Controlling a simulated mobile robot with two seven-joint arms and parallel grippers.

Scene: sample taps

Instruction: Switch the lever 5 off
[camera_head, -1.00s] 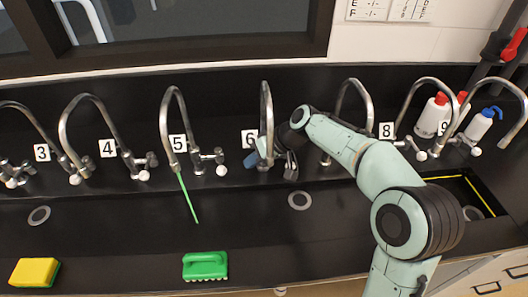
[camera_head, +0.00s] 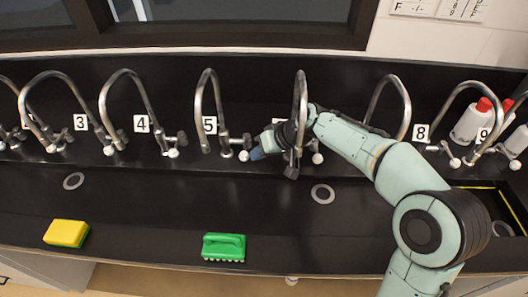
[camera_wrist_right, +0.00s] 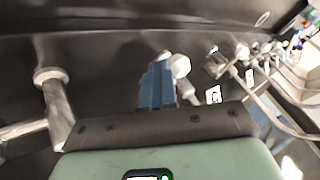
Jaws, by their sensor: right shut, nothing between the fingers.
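Tap 5 (camera_head: 208,110) is a curved metal spout beside the number 5 label (camera_head: 210,125). No green stream runs from it. Its lever (camera_head: 240,142) has a white knob (camera_head: 243,156) and sits low, right of the spout. My right gripper (camera_head: 257,153) is shut and empty, its blue fingertips pointing left, just right of the knob. In the right wrist view, the blue fingers (camera_wrist_right: 158,88) are together close beside a white knob (camera_wrist_right: 180,66); whether they touch it I cannot tell. My left gripper is out of view.
The tap 6 spout (camera_head: 300,100) rises right by my right wrist, and my forearm runs behind it. Tap 4 (camera_head: 130,85) stands to the left. A green brush (camera_head: 224,247) and a yellow sponge (camera_head: 66,233) lie at the counter's front. The middle counter is clear.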

